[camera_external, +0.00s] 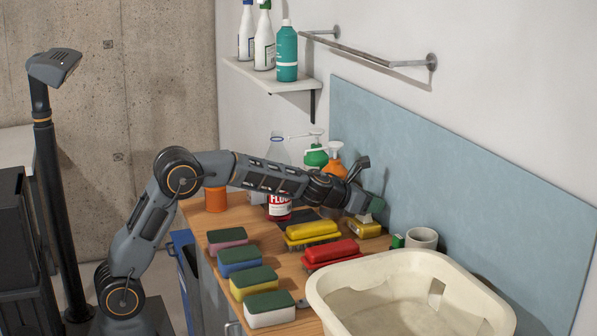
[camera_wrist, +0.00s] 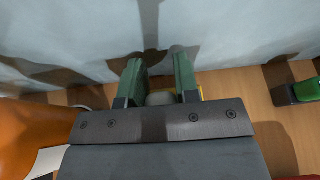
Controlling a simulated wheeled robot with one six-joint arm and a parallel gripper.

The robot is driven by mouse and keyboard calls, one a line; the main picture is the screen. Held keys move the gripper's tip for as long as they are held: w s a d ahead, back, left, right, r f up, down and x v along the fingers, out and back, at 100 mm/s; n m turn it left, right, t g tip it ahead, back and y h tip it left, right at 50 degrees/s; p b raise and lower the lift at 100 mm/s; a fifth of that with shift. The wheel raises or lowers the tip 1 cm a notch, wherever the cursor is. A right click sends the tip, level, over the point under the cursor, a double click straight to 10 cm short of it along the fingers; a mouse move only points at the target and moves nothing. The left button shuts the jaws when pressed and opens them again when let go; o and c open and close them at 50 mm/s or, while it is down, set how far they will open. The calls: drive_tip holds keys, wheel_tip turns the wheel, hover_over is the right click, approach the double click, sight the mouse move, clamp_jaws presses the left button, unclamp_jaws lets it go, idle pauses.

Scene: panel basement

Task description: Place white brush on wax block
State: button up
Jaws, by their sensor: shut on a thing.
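My gripper (camera_external: 373,208) is at the back of the wooden worktop, near the blue wall panel. In the wrist view its two green fingers (camera_wrist: 159,75) are shut on a small pale rounded thing, probably the white brush (camera_wrist: 161,98). Most of this thing is hidden by the fingers and the gripper body. In the external view a yellow block (camera_external: 364,230), probably the wax block, lies directly under the fingers. A strip of yellow also shows beside the right finger in the wrist view. I cannot tell whether the held thing touches the block.
A yellow brush (camera_external: 312,233) and a red brush (camera_external: 332,253) lie in front of the block. A small green block (camera_external: 397,241) and a grey cup (camera_external: 421,238) stand right. A cream tub (camera_external: 330,297) fills the front right. Several sponges line the left; bottles stand behind my arm.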

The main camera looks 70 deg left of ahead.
drive_tip(key=shift+r, duration=0.1)
drive_tip(key=shift+f, duration=0.25)
drive_tip(key=o, duration=0.9)
drive_tip(key=shift+o, duration=0.2)
drive_tip(key=shift+r, duration=0.1)
drive_tip(key=shift+r, duration=0.15)
drive_tip(key=v, duration=1.2)
drive_tip(key=shift+r, duration=0.1)
